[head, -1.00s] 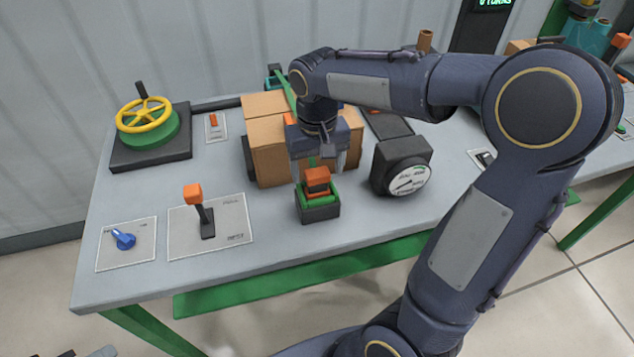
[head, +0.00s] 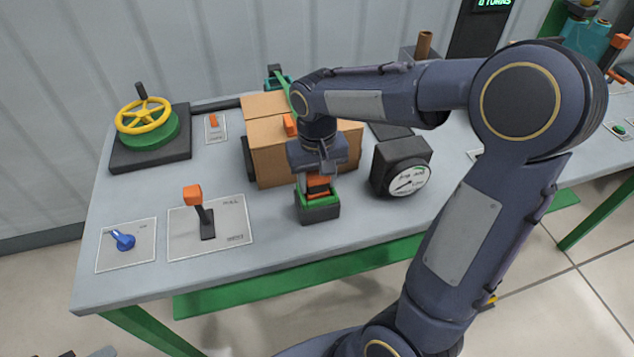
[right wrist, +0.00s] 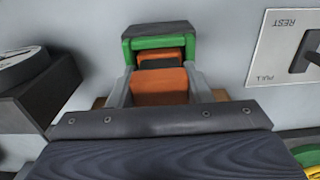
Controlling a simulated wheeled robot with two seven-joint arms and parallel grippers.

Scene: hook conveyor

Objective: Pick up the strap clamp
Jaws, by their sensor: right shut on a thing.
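The strap clamp (head: 318,187), an orange block, sits in a dark block with a green rim (head: 319,208) in front of the cardboard boxes. In the right wrist view the clamp (right wrist: 160,84) shows as orange parts near the green-rimmed block (right wrist: 178,28). My right gripper (head: 317,179) points down over it. Its two grey fingers stand on either side of the orange part and are shut on it. The clamp's lower part is hidden inside the green-rimmed block. My left gripper is not in view.
Cardboard boxes (head: 278,160) stand just behind my right gripper. A dark gauge (head: 401,165) stands to the right. An orange-knobbed lever (head: 205,215), a blue knob (head: 124,240) and a yellow handwheel (head: 143,113) are to the left. The table front (head: 285,242) is clear.

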